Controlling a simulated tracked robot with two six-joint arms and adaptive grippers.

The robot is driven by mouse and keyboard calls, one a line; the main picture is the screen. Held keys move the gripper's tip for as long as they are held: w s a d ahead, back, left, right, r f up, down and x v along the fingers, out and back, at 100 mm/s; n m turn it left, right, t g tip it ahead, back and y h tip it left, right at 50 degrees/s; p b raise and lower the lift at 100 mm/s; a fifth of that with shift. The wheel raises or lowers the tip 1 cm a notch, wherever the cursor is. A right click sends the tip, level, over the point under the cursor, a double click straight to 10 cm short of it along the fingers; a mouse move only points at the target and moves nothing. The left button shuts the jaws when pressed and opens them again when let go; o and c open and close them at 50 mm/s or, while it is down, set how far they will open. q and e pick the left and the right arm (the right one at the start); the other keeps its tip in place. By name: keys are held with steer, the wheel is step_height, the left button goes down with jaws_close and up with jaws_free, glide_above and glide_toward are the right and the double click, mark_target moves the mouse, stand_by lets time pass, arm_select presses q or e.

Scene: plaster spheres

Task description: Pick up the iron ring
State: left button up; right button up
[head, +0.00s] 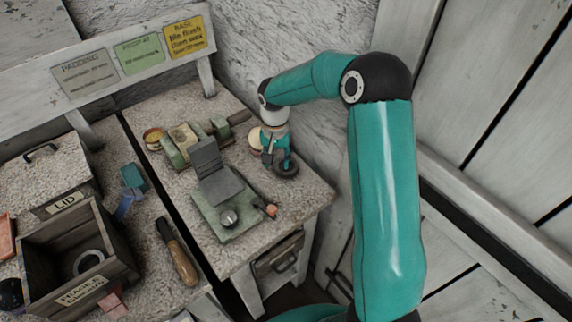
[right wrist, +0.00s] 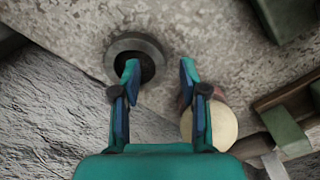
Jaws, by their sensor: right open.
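A dark iron ring (head: 287,170) lies flat on the speckled worktop near its right corner. In the right wrist view the ring (right wrist: 113,58) shows at the upper left, with a dark centre. My right gripper (head: 277,160) is low over the worktop, next to the ring. Its jaws (right wrist: 160,68) are apart with nothing between the tips. The left-hand fingertip in the wrist view overlaps the ring's centre and hides part of it; I cannot tell whether it touches. My left gripper is not in view.
A pale round piece (right wrist: 210,127) sits close by the right-hand finger. A green device with a grey plate (head: 220,187) stands left of the gripper. A wooden crate (head: 110,262) holds a paler ring (head: 76,264). The rough wall is close behind.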

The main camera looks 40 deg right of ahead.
steer(key=shift+f, duration=0.65)
jaws_close()
steer(key=shift+r, duration=0.2)
